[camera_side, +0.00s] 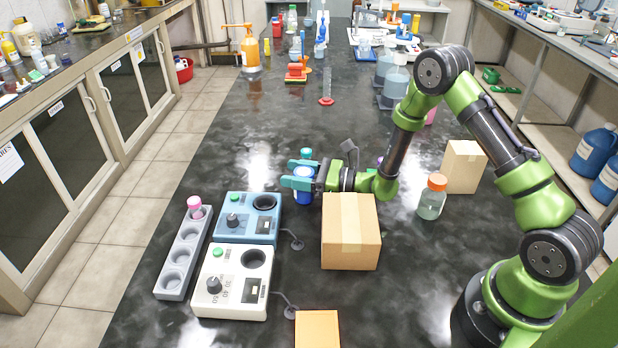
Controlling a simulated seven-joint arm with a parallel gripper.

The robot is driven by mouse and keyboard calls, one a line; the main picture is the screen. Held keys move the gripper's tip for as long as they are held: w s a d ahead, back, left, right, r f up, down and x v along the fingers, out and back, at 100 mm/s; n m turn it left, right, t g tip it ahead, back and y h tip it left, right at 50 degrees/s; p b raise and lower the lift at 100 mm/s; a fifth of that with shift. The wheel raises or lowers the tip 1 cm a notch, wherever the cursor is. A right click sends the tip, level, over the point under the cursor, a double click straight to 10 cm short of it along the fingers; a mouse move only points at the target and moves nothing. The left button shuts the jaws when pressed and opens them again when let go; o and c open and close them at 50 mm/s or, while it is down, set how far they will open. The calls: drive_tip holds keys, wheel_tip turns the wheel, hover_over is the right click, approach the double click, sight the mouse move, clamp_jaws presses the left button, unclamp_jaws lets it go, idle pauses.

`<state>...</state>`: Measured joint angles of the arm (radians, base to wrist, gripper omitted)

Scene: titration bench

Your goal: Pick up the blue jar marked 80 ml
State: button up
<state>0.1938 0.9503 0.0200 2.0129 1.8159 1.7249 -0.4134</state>
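A blue jar (303,198) with a white band stands on the dark bench near the middle; its marking is too small to read. My gripper (299,174) reaches in from the right, low over the bench. Its two teal fingers are apart, one nearer and one farther, with the blue top of the jar showing between them. I cannot tell whether they touch it. Another jar with a teal cap (306,153) shows just behind the far finger, partly hidden. A further small bluish item is mostly hidden behind my wrist.
A cardboard box (350,232) stands close in front of my wrist. A blue device (249,237), a white device (213,302) and a grey rack (172,284) with a pink-capped tube are at left. An orange-capped bottle (432,200) and another box (463,168) stand right.

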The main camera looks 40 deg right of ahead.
drive_tip(key=shift+c, duration=1.3)
